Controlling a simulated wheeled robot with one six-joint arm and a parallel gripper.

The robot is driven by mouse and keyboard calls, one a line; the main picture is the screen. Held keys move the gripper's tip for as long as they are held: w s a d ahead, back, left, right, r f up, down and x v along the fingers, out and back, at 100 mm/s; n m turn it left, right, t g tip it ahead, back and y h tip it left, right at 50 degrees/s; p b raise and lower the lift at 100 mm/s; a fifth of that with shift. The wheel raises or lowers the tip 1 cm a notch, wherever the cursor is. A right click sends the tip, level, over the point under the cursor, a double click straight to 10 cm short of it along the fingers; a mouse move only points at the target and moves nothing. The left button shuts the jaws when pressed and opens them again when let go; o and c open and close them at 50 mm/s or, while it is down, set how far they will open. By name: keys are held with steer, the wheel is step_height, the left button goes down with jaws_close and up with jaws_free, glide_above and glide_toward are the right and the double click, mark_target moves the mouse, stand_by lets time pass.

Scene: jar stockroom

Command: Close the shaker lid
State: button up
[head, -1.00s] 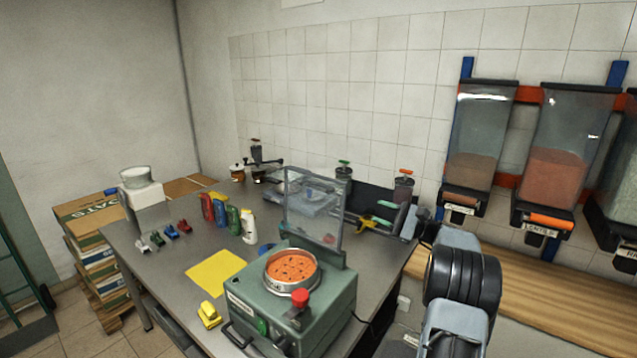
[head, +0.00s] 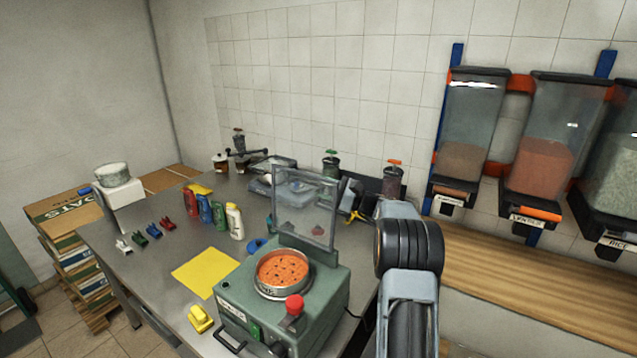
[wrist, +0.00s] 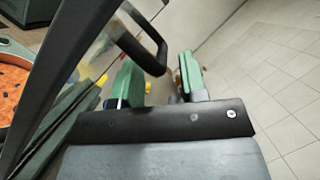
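The shaker (head: 325,300) is a green box machine on the metal table. A round sieve (head: 257,285) on top holds orange contents. Its clear, dark-framed lid (head: 303,208) stands open and upright at the back of the shaker. The lid frame (wrist: 62,75) crosses the left side.
A yellow mat (head: 205,272) and a yellow object (head: 200,320) lie left of the shaker. Several coloured bottles (head: 219,216) and small clips (head: 139,240) stand farther back. Jars with mills (head: 393,183) are by the wall. Dispensers (head: 543,150) hang at right above a wooden shelf (head: 500,270).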

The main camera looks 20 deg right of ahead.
steer(key=shift+x, duration=0.9)
steer(key=shift+c, duration=0.2)
steer(key=shift+r, duration=0.1)
jaws_close()
